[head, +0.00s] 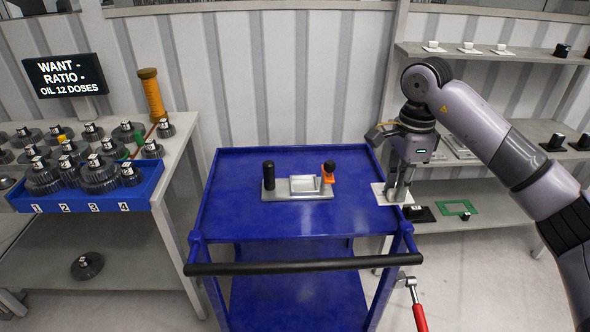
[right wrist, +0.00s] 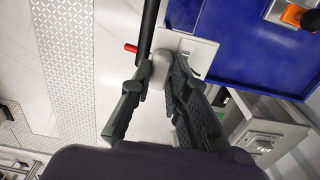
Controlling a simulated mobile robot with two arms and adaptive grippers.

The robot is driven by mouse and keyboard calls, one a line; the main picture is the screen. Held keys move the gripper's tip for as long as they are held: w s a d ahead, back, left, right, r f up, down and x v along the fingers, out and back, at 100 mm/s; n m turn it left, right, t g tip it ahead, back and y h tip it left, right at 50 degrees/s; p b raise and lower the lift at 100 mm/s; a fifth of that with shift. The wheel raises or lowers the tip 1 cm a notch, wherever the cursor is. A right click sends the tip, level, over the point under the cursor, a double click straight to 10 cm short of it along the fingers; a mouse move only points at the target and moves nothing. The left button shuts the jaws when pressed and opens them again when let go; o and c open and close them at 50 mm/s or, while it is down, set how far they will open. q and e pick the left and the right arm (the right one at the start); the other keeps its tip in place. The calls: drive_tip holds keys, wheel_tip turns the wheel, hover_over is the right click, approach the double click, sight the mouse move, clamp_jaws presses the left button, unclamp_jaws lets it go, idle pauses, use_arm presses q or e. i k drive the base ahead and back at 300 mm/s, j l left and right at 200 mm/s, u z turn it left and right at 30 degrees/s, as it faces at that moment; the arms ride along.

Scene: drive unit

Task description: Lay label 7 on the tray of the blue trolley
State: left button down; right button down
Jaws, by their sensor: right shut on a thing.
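My right gripper (head: 397,192) is at the right edge of the blue trolley (head: 225,215). It is shut on a white label plate (head: 380,190), held by a pale raised grip (right wrist: 160,70) between the fingers in the right wrist view. The label plate (right wrist: 202,52) overlaps the right rim of the trolley's top tray from above, partly outside it. Whether it touches the tray I cannot tell, and its number is not readable. My left gripper is not in view.
On the tray stands a grey fixture (head: 290,196) with a black post and an orange clamp. The tray is bare around it. A black handle bar (head: 300,267) crosses the front. Shelves (head: 500,185) with small parts stand right; a gear bench (head: 180,150) stands left.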

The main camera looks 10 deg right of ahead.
sight(345, 172)
drive_tip(key=i, duration=1.1)
